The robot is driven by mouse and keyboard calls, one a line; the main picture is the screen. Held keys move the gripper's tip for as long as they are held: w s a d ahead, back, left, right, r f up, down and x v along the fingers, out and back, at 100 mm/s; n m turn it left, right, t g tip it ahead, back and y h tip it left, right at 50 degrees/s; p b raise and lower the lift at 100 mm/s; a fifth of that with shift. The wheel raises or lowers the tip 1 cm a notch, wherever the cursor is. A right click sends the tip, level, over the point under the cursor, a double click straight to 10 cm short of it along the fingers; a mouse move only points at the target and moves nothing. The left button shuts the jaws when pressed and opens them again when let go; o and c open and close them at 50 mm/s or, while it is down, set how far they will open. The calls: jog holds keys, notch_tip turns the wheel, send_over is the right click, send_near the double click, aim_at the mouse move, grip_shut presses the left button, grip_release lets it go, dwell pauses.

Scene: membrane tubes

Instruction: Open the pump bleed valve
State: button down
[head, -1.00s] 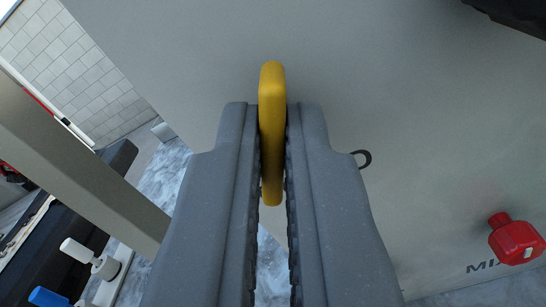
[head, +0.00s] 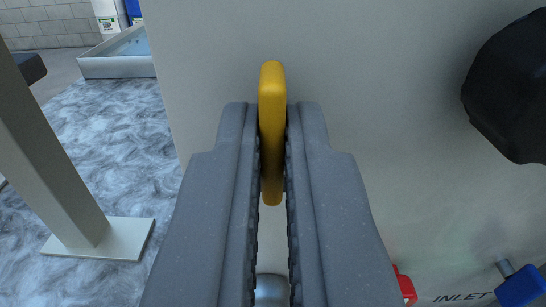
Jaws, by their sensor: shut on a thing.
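A yellow handle (head: 271,88), which looks like the bleed valve's lever, stands upright in the middle of the head view. My gripper (head: 272,150) is shut on it, one grey finger on each side. The handle's upper end sticks out above the fingertips. The valve body behind it is hidden by the fingers. A pale grey panel (head: 370,60) lies behind the handle.
A black knob-like part (head: 508,88) juts out at upper right. A blue handle (head: 520,286) by the word INLET and a red part (head: 404,287) are at lower right. A grey post (head: 50,150) with a base plate stands left on the marbled floor (head: 110,130). A tray (head: 118,67) lies behind.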

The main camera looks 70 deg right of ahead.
jog(key=shift+s+d+f, duration=0.3)
jog(key=shift+d, duration=0.05)
jog(key=c, duration=1.6)
grip_release()
jog(key=shift+s+r, duration=0.1)
jog(key=shift+w+a+r, duration=0.1)
jog(key=shift+w+r, duration=0.1)
jog(key=shift+w+f, duration=0.1)
jog(key=shift+w, duration=0.05)
jog(key=shift+a, duration=0.45)
jog(key=b+v, duration=0.2)
jog(key=v, duration=1.1)
jog(key=shift+s+a, duration=0.1)
jog(key=shift+s, duration=0.15)
